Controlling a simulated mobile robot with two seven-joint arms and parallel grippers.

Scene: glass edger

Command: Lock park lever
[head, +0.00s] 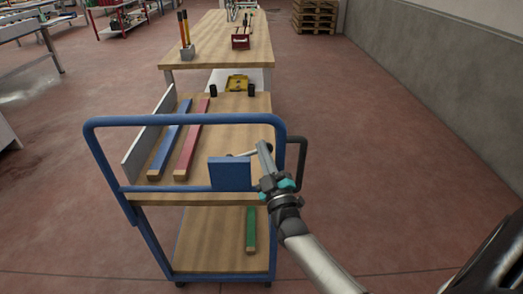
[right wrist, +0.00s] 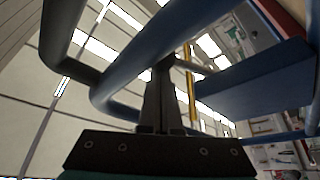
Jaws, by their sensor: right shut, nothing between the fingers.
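A blue cart (head: 180,121) stands in front of me, with a blue box (head: 230,174) on its near rail. A thin pale lever (head: 245,153) sticks out at the top of this box, lying nearly level toward the right. My right gripper (head: 264,150) is shut and empty at the lever's right end; I cannot tell whether they touch. In the right wrist view, the shut fingers (right wrist: 160,95) stand close to the blue rail (right wrist: 150,55), with the blue box (right wrist: 255,80) to the right. A pale rod, likely the lever (right wrist: 198,66), shows behind the fingertips. My left gripper is out of view.
A black side handle (head: 301,160) is just right of my gripper. Blue (head: 170,138) and red (head: 192,138) bars lie on the cart top, a green bar (head: 251,230) below. A wooden table (head: 220,50) stands behind. The floor to the right is clear.

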